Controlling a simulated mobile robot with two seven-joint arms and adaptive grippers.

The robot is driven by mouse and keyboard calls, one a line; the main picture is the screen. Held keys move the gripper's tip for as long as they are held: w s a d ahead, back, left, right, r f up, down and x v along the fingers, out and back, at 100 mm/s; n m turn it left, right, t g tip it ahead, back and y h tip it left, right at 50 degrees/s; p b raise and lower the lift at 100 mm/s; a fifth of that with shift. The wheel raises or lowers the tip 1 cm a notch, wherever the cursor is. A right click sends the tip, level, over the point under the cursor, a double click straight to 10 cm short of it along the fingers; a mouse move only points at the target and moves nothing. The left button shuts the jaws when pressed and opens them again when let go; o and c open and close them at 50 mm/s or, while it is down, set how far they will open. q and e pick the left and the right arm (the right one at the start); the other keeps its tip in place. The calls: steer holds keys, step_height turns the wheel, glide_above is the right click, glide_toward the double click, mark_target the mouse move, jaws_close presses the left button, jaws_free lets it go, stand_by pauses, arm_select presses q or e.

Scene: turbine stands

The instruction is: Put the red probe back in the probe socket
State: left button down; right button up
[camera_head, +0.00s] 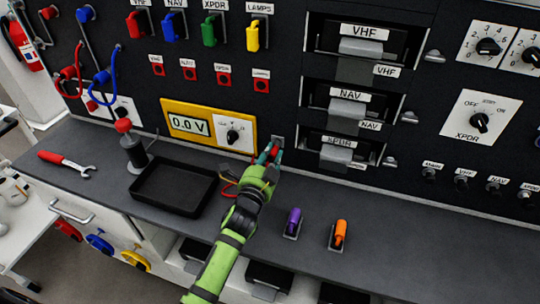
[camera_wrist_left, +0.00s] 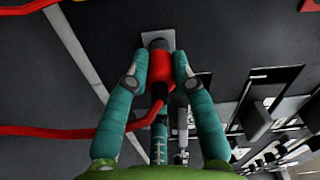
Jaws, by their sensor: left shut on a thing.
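My left gripper (camera_head: 270,154) is at the panel's lower edge, just right of the yellow meter, with its teal fingers closed around the red probe. The red probe (camera_wrist_left: 161,72) shows between the fingers in the left wrist view, with a red cable (camera_wrist_left: 60,130) trailing from it to the left. The probe's far end meets or overlaps a small grey plate, which seems to be the probe socket (camera_wrist_left: 150,37); it also shows in the head view (camera_head: 277,140). How deep the probe sits is hidden. My right gripper is out of view.
The yellow meter (camera_head: 164,120) reads 0.0 V. A black tray (camera_head: 153,200) lies left of my arm, beside a dark post with a red knob (camera_head: 123,125). A wrench (camera_head: 88,170) lies farther left. Purple (camera_head: 294,222) and orange (camera_head: 340,233) handles stand to the right.

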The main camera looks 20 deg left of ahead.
arm_select(q)
steer(key=shift+w+r, duration=0.15)
steer(key=shift+r, duration=0.25)
steer(key=c, duration=1.3)
jaws_free()
steer(key=o, duration=0.3)
steer(key=shift+w+f, duration=0.15)
steer(key=shift+w, duration=0.05)
steer(key=shift+o, duration=0.2)
steer(key=shift+w+f, duration=0.2)
steer(key=shift+f, duration=0.05)
steer(key=shift+o, duration=0.8)
steer(key=shift+s, duration=0.25)
